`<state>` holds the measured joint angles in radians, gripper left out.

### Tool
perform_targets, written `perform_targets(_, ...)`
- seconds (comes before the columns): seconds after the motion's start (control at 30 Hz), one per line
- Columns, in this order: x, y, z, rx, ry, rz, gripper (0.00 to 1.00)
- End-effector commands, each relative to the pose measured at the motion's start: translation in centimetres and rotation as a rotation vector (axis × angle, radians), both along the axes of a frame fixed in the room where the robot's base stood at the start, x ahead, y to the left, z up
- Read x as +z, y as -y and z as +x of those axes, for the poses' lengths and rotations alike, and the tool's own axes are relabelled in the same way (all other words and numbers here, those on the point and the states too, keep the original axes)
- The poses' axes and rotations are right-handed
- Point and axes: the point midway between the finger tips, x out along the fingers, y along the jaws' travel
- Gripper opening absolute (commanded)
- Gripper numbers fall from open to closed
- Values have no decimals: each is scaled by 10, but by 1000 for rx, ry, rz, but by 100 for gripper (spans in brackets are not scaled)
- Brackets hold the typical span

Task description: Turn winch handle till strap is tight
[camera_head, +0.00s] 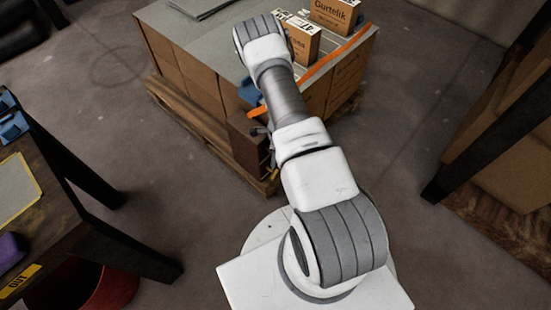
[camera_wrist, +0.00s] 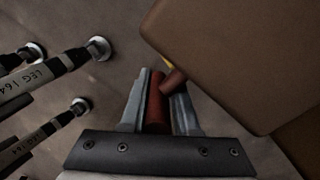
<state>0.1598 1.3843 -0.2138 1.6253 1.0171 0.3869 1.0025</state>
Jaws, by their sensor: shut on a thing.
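In the wrist view my gripper (camera_wrist: 160,82) is closed around a red grip (camera_wrist: 156,108), which I take to be the winch handle. A short brownish-red piece (camera_wrist: 173,80) sits against it near the fingertips. In the head view an orange strap (camera_head: 337,52) runs over the stacked cartons (camera_head: 187,82) on a wooden pallet. Its lower end (camera_head: 257,111) comes out left of my arm. I cannot tell how tight it is. My arm hides the strap's middle and most of the winch area. The gripper is mostly hidden in the head view.
Upright cartons (camera_head: 336,14) stand on the load. A dark brown box face (camera_wrist: 235,55) is close to my gripper's right. A workbench (camera_head: 70,225) with a red bin (camera_head: 95,290) stands left, a shelf (camera_head: 505,150) right.

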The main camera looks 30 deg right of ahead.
Motion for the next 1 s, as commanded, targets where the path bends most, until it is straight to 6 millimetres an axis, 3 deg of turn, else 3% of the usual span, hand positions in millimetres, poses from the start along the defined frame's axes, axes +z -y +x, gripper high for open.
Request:
perform_targets(0.5,-2,-13,-6,4,-122,326,0)
perform_targets(1.0,3,-17,-7,5,-147,389,0)
